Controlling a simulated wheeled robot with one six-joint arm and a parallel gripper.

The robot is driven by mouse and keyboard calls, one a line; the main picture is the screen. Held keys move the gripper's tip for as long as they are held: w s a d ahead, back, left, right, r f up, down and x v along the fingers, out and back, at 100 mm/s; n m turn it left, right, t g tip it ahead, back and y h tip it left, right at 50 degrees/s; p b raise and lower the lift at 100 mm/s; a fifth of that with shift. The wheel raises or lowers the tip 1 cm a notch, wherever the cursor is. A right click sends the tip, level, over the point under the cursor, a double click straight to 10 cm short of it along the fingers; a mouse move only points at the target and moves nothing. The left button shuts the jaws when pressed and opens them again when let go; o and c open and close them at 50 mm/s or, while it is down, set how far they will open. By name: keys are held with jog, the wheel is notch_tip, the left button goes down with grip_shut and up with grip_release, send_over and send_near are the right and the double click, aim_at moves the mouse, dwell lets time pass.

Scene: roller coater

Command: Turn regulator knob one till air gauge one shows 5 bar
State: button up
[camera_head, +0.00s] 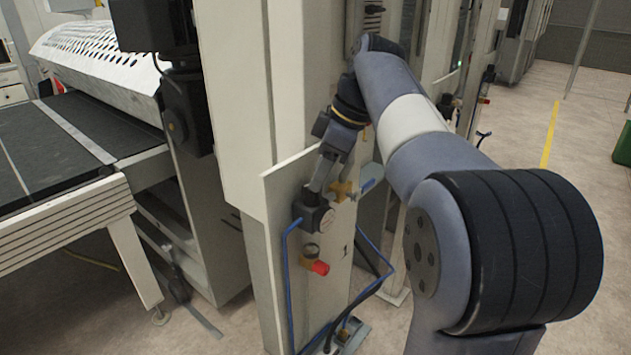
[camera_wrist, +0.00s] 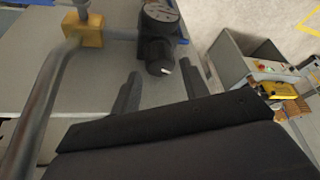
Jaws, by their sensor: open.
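The black regulator knob (camera_wrist: 157,50) hangs below its housing in the wrist view, with a small white mark near its end. The round white air gauge (camera_wrist: 161,10) sits above it, cut by the top edge; its reading is too small to tell. In the head view the regulator (camera_head: 316,216) is on the cream panel. My gripper (camera_head: 311,190) is right at the regulator, fingers pointing down. In the wrist view my gripper (camera_wrist: 160,69) is open, one finger on each side of the knob's end. I cannot tell whether they touch it.
A brass valve (camera_wrist: 85,30) and grey pipe sit left of the knob in the wrist view. Below the regulator are a red knob (camera_head: 320,268) and blue hoses (camera_head: 287,270).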

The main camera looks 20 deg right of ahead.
aim_at(312, 193)
jog(key=shift+x, duration=1.35)
jog(key=shift+c, duration=0.4)
jog(key=c, duration=0.6)
